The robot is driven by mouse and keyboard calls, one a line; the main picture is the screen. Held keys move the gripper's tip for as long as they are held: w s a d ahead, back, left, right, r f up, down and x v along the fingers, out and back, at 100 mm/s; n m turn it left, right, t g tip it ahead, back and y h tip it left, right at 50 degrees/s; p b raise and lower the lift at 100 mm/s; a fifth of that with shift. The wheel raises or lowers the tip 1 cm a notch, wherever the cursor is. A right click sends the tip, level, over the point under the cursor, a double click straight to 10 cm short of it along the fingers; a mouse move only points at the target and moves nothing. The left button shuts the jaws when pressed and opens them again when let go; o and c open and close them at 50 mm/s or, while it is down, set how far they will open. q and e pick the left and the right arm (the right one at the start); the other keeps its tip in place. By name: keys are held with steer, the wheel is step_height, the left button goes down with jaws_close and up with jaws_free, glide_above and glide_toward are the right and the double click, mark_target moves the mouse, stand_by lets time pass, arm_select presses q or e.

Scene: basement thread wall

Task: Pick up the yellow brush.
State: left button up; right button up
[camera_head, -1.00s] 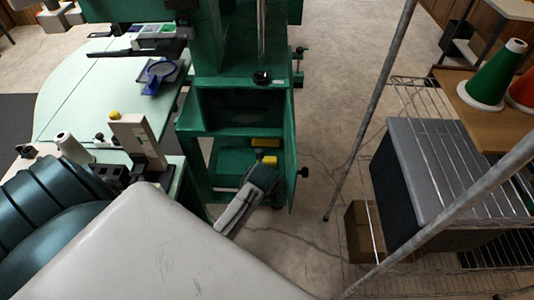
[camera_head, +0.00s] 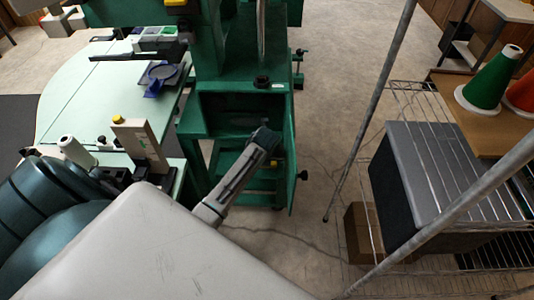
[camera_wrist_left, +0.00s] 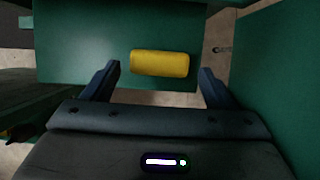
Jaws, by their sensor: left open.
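The yellow brush (camera_wrist_left: 160,63) shows in the left wrist view as a short, rounded yellow block against a green surface, lying crosswise in the picture. My left gripper (camera_wrist_left: 160,69) is open. One finger is left of the brush and the other right of it, with a gap at each side. I cannot tell how far beyond the fingertips the brush lies. My right gripper is not in view.
The green machine (camera_head: 228,120) has an upper recess and a lower shelf, with a green panel at its right. A pale green table (camera_head: 75,100) is at left. A wire rack with a grey bin (camera_head: 440,165) stands at right. Floor is clear between machine and rack.

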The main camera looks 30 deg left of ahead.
arm_select(q)
steer(key=x, duration=0.5)
steer(key=shift+s, duration=0.15)
steer(key=c, duration=0.7)
steer(key=shift+c, duration=0.2)
